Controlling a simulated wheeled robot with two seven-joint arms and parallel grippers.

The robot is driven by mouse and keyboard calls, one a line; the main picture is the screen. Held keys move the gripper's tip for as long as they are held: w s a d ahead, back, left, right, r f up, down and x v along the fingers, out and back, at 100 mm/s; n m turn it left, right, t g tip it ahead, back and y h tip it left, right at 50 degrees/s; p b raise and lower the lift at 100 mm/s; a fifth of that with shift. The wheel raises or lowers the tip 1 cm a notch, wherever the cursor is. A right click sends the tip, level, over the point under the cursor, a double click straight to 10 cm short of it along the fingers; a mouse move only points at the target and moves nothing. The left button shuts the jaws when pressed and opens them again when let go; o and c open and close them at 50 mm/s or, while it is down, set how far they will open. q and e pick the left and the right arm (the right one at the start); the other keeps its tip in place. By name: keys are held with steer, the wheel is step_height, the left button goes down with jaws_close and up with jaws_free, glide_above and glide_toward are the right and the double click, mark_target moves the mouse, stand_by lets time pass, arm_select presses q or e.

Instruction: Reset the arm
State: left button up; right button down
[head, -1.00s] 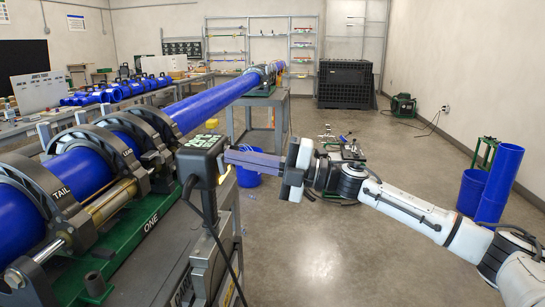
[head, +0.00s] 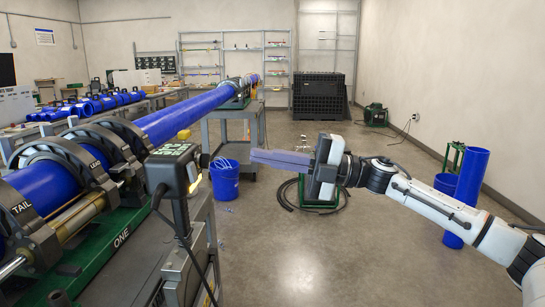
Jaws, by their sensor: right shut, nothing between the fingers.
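My right gripper (head: 254,156) is shut and empty, pointing left with its fingers together. Its arm comes in from the right and reaches across at mid-height. The gripper is in the open air, apart from the black control box (head: 172,166) to its left. The fusion machine (head: 124,211) with black clamp rings marked TAIL and LEAD stands at the left on a green base marked ONE. A long blue pipe (head: 190,115) runs through its clamps toward the back. My left gripper is not in view.
A blue bucket (head: 225,181) stands on the floor near the cart. Blue upright pipes (head: 468,190) stand at the right. A grey table (head: 235,113) supports the pipe farther back. A black crate (head: 320,95) stands at the back wall.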

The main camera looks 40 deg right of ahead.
steer(key=shift+s+d, duration=0.4)
stand_by(0.4)
step_height(320, 180, down, 23)
steer(key=d+m+t+h, duration=0.25)
steer(key=m+h, duration=0.55)
steer(key=m, duration=0.4)
steer(key=s+a+f+m+g+h, duration=0.1)
steer(key=s+a+f+m+h, duration=0.2)
steer(key=f, duration=0.6)
steer(key=s+a+f+m+g+h, duration=0.1)
steer(key=s+a+f+m, duration=0.25)
steer(key=f, duration=0.45)
steer(key=s+a+f+m+g, duration=0.2)
steer(key=s+a+f, duration=0.2)
steer(key=a, duration=0.3)
steer(key=s+a+f+m+g, duration=0.2)
steer(key=s+a+f, duration=0.3)
steer(key=a, duration=0.2)
steer(key=s+a+f+m+g+y, duration=0.1)
steer(key=s+a+f+m+g, duration=0.1)
steer(key=s+a+f, duration=0.3)
steer(key=a, duration=0.2)
steer(key=shift+a+f+g, duration=0.2)
steer(key=shift+a+g, duration=0.15)
steer(key=shift+a, duration=0.05)
